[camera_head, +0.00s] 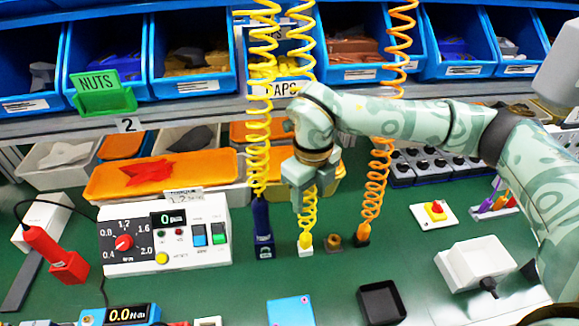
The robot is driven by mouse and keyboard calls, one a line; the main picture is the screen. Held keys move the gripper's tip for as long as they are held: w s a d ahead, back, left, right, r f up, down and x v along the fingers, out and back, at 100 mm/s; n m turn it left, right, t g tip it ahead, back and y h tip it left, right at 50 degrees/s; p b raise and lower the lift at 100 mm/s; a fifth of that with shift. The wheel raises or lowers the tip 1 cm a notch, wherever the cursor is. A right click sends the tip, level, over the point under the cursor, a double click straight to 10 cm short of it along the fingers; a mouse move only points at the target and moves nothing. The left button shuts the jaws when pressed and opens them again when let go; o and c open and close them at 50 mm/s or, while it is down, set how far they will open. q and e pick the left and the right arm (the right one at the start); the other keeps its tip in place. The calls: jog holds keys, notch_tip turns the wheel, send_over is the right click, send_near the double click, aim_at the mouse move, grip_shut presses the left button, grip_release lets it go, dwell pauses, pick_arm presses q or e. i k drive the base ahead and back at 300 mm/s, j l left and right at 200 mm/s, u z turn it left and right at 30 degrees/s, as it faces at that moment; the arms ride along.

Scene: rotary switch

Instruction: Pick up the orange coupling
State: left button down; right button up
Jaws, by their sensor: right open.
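The orange coiled hose (376,185) hangs from above and ends near the table in a small orange coupling (363,230), with a dark block at its foot. My right gripper (311,200) comes in from the right and points down. It is open and empty, above and left of the orange coupling and apart from it. It overlaps the yellow coiled hose behind it in the view. That hose ends in a yellow coupling (305,241) with a white foot. My left gripper is not in view.
A dark blue tool (263,225) hangs left of the yellow coupling. A small brass part (333,241) sits between the yellow and orange couplings. A control box (165,238) stands left. A black tray (381,302) and a white tray (479,265) lie in front and right.

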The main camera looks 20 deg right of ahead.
aim_at(364, 230)
jog(key=k, duration=1.5)
